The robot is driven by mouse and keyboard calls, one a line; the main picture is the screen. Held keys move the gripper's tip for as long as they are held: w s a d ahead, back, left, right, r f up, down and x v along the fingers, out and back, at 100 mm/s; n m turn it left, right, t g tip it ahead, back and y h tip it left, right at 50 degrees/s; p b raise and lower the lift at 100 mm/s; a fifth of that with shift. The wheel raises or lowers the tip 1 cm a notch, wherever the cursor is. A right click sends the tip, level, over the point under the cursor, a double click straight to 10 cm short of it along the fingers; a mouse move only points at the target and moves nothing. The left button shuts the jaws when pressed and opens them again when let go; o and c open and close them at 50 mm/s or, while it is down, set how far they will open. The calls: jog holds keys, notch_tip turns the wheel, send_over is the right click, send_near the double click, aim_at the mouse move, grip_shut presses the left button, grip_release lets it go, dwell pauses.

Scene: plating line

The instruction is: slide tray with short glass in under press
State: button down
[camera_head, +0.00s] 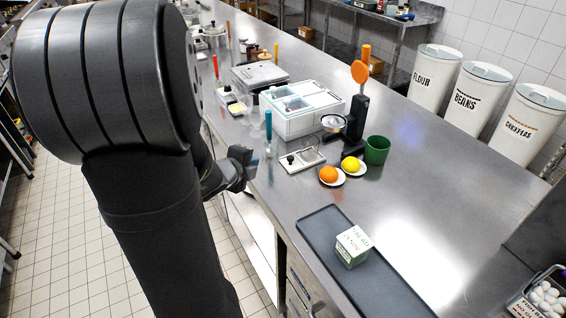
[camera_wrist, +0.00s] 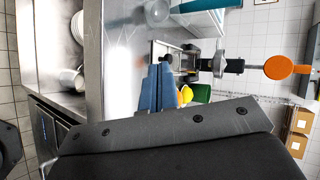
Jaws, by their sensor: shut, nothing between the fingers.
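The press (camera_head: 354,118) is a black stand with an orange-topped lever and a round metal head; in the wrist view it lies sideways (camera_wrist: 234,66). A small pale tray (camera_head: 316,162) with a black knob (camera_head: 290,159) lies on the counter just in front and to the left of the press. A clear short glass on it is too faint to make out surely. The tray also shows in the wrist view (camera_wrist: 157,49), partly behind my fingers. My gripper (camera_head: 249,163) is shut and empty, left of the tray near the counter's edge, apart from it. Its blue fingers show in the wrist view (camera_wrist: 158,86).
An orange (camera_head: 328,174) and a lemon (camera_head: 350,164) on white saucers and a green cup (camera_head: 377,149) stand right of the tray. A white bin (camera_head: 300,120) is behind it. A dark tray (camera_head: 318,222) with a carton (camera_head: 353,246) lies nearer. The right counter is clear.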

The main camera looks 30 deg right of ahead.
aim_at(309, 153)
jog(key=s+m+g+h, duration=0.2)
jog(key=s, duration=0.2)
jog(key=x, duration=1.3)
jog(key=shift+w+f, duration=0.2)
jog(key=shift+w, duration=0.2)
jog(key=d, duration=0.9)
jog(key=shift+d+r, duration=0.1)
jog(key=shift+d, duration=0.05)
jog(key=shift+s, duration=0.1)
jog(key=v, duration=1.4)
jog(key=shift+s+f, duration=0.2)
jog(key=shift+f, duration=0.2)
